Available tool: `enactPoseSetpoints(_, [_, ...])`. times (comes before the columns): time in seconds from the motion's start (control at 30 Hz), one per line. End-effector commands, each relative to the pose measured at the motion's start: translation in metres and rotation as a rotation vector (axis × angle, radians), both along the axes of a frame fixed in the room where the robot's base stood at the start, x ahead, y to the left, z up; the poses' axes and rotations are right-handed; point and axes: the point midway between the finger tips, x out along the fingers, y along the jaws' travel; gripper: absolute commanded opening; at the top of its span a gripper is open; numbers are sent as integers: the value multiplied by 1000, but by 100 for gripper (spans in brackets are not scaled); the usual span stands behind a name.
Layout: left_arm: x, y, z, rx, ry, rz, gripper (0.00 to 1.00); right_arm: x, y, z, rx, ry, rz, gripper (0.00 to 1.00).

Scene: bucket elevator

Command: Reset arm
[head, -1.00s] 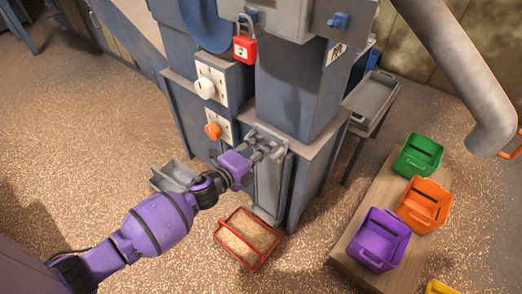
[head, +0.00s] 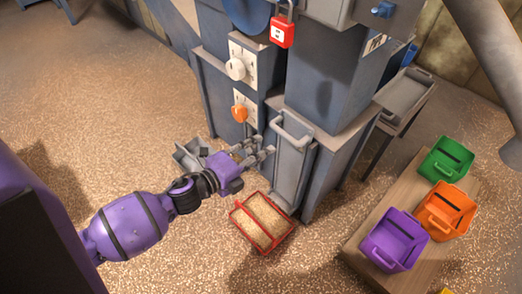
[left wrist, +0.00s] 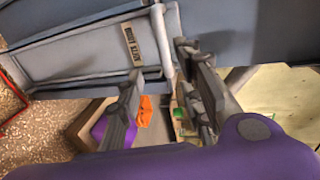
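My left gripper (head: 256,153) reaches in from the left on a purple arm. Its fingers are apart and empty, just left of the pale bar handle (head: 291,130) on the grey panel (head: 291,170) of the blue-grey machine (head: 325,80). In the left wrist view the two fingers (left wrist: 160,75) stand spread with a gap between them. The handle bar (left wrist: 163,40) shows beyond the fingertips; I cannot tell whether a finger touches it. My right gripper is in neither view.
A red-framed tray (head: 263,222) of grain sits on the floor below the gripper. A grey scoop-like bin (head: 190,155) is behind the wrist. Purple (head: 395,240), orange (head: 446,211) and green (head: 446,159) bins stand on a wooden board at right. Grain-strewn floor at left is clear.

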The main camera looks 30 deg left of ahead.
Motion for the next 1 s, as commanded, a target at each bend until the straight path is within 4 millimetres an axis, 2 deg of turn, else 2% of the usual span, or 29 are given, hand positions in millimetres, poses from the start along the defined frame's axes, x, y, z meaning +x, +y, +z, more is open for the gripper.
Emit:
enactPoseSetpoints(0.37, [0, 0, 0, -9, 4, 4, 34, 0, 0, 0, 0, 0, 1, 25])
enactPoseSetpoints(0.47, [3, 6, 0, -104, 49, 64, 34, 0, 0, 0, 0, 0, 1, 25])
enactPoseSetpoints(0.5, [1, 4, 0, -187, 83, 106, 34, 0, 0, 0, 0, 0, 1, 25])
enactPoseSetpoints(0.57, [-21, 2, -19, -343, 178, 196, 34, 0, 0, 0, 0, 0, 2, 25])
enactPoseSetpoints(0.67, [-69, -1, -53, -550, 328, 338, 34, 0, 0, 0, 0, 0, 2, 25])
enactPoseSetpoints(0.77, [-127, -6, -87, -739, 475, 492, 34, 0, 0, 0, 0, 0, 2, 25])
enactPoseSetpoints(0.8, [-152, -9, -100, -810, 532, 558, 34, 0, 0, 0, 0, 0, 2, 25])
enactPoseSetpoints(0.9, [-218, -16, -125, -971, 660, 724, 34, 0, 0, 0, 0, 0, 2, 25])
enactPoseSetpoints(1.0, [-274, -23, -140, -1087, 752, 869, 34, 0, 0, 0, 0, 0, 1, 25])
